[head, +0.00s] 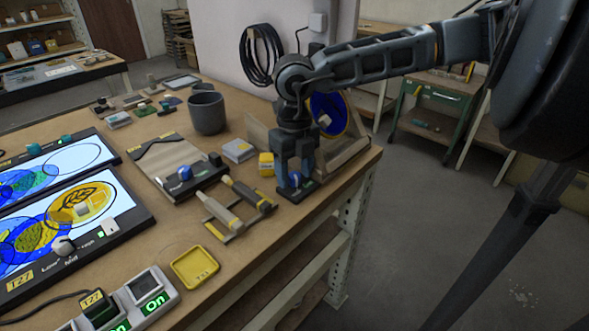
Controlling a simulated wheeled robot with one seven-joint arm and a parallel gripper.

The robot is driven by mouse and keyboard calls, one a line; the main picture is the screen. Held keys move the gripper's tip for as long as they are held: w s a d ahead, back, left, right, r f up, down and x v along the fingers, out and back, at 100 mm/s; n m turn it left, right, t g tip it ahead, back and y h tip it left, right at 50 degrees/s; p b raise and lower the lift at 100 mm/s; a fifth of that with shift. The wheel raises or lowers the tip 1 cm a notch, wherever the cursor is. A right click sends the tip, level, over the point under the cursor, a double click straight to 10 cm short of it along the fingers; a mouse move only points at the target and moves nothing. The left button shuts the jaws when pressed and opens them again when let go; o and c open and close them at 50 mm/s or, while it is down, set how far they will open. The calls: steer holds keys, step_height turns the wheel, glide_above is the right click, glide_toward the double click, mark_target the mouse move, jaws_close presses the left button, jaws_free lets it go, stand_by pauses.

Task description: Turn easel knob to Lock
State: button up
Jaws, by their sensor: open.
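The wooden easel (345,150) stands at the table's right corner and holds a blue round glass piece (328,114). A blue knob (295,180) sits on a small dark base (291,192) at the easel's front left. My gripper (295,177) points down over this knob, its open fingers on either side of it. I cannot tell whether the fingers touch the knob. The fingers hide part of the knob, and its Lock marking and setting cannot be read.
A yellow block (266,164) and a grey box (238,151) stand close left of my gripper. Tools with wooden handles (224,212) lie in front.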

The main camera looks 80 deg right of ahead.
steer(key=c, duration=1.1)
steer(key=shift+o, duration=0.2)
